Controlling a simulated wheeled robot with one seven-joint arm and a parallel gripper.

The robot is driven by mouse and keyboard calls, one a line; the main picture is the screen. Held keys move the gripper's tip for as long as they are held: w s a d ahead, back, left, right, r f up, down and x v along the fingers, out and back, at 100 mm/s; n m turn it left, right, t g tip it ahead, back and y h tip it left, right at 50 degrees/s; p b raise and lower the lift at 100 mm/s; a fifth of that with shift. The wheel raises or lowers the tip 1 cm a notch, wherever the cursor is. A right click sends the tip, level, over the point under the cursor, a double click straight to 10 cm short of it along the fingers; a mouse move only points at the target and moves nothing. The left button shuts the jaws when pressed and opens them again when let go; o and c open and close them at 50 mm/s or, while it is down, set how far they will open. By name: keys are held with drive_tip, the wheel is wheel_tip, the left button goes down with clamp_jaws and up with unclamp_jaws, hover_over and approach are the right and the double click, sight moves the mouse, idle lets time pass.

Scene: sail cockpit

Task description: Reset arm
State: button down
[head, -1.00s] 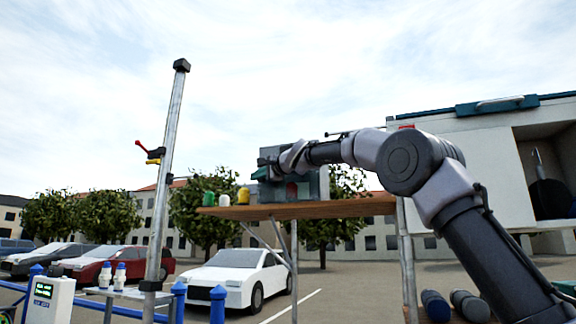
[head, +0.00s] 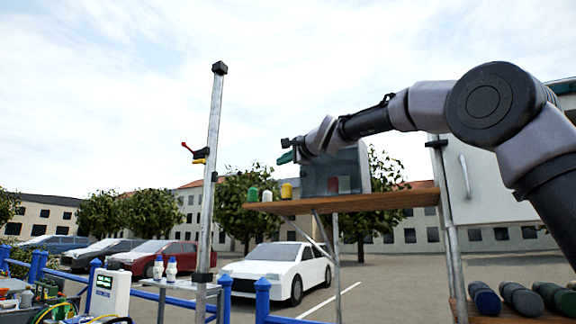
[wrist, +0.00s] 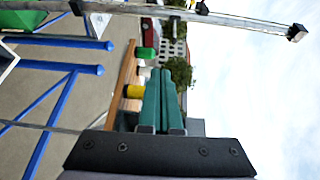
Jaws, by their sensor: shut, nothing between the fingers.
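My gripper (head: 287,157) is at the end of my raised arm, which reaches in from the right in the head view. It is in the air above the left part of a wooden shelf (head: 385,201), in front of a grey box (head: 352,172). In the wrist view its two green fingers (wrist: 164,103) lie side by side, closed, with nothing between them. Green, white and yellow small containers stand on the shelf near it; the yellow one (wrist: 134,91) is beside the fingers in the wrist view.
A metal pole (head: 207,165) with a red and yellow lever stands to the left. Blue railings (head: 262,300) and a white charger-like box (head: 108,293) are low at left. Dark rolls (head: 485,298) lie at lower right. A white car (head: 280,270) is parked behind.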

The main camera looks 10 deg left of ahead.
drive_tip(key=shift+s, duration=0.4)
drive_tip(key=s+d+f+n+h, duration=0.15)
drive_tip(key=d+f, duration=0.25)
drive_tip(key=d, duration=0.5)
drive_tip(key=s+d+f+g+h, duration=0.1)
drive_tip(key=s+d+f+h, duration=0.15)
drive_tip(key=d+f, duration=0.45)
drive_tip(key=s+d+f+n+h, duration=0.1)
drive_tip(key=s+d+f+h, duration=0.15)
drive_tip(key=d, duration=0.85)
drive_tip(key=s+d+f+n+g+h, duration=0.1)
drive_tip(key=s+d+f+g+h, duration=0.1)
drive_tip(key=s+d+f, duration=0.6)
drive_tip(key=s+d+f+n+g+h, duration=0.1)
drive_tip(key=s+d+f+g+h, duration=0.1)
drive_tip(key=s+d+f, duration=0.7)
drive_tip(key=s+f, duration=0.5)
drive_tip(key=f, duration=0.1)
drive_tip(key=shift+s+d+f, duration=0.2)
drive_tip(key=shift+d+f, duration=0.1)
drive_tip(key=shift+f, duration=0.05)
